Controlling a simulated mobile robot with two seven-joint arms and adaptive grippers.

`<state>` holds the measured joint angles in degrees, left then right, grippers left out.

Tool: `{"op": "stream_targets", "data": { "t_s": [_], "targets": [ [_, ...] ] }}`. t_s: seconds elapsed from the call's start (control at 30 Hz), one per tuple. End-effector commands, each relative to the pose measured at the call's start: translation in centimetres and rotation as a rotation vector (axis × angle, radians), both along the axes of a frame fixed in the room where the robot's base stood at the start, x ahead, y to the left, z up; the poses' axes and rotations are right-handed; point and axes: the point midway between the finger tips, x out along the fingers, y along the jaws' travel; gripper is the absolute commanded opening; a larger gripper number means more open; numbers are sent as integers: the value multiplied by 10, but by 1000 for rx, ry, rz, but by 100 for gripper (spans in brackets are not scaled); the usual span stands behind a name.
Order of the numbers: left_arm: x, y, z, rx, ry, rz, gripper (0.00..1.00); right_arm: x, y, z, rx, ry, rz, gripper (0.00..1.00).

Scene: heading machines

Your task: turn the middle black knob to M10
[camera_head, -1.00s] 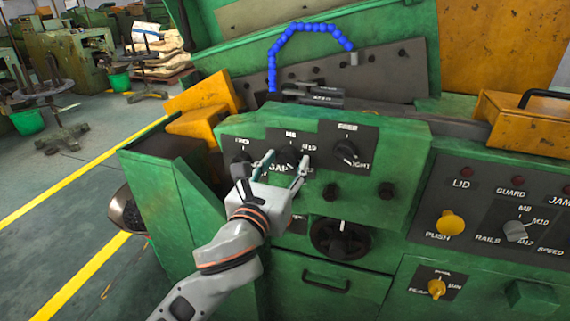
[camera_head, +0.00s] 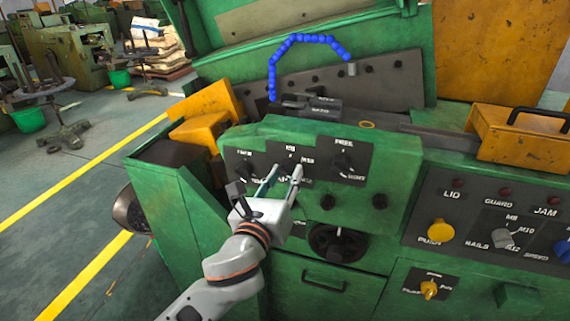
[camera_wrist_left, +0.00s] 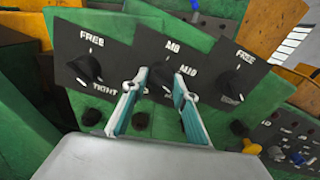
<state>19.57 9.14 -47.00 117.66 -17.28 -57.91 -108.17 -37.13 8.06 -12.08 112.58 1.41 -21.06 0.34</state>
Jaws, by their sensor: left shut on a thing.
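The middle black knob sits on a dark plate (camera_wrist_left: 150,46) marked M8 and M10 on the green control box (camera_head: 270,132). My left gripper (camera_head: 287,168) reaches up to this plate with both fingers; its fingertips (camera_wrist_left: 155,80) also show in the wrist view. They are closed in on the knob, one on each side. The knob is mostly hidden between the fingers, so I cannot read where its pointer stands. The M10 label shows just right of the fingers. My right gripper is not in view.
A left black knob (camera_wrist_left: 88,68) and a right black knob (camera_wrist_left: 231,85) flank the middle plate closely. Small dark buttons and a round dial (camera_head: 338,243) sit below. A grey knob (camera_head: 503,239) and yellow push button (camera_head: 440,231) are on the right panel.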

Motion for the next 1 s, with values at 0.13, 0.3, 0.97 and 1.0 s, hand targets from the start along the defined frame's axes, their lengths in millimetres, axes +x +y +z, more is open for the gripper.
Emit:
{"op": "stream_targets", "data": {
  "t_s": [0.13,0.3,0.97,1.0],
  "targets": [
    [0,0,2,-96,33,3,6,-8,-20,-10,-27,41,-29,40],
    [0,0,0,-250,81,2,6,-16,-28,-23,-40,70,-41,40],
    [0,-1,1,-729,237,3,6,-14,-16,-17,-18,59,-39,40],
    [0,-1,1,-745,242,2,6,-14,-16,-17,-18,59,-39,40]
  ]
}}
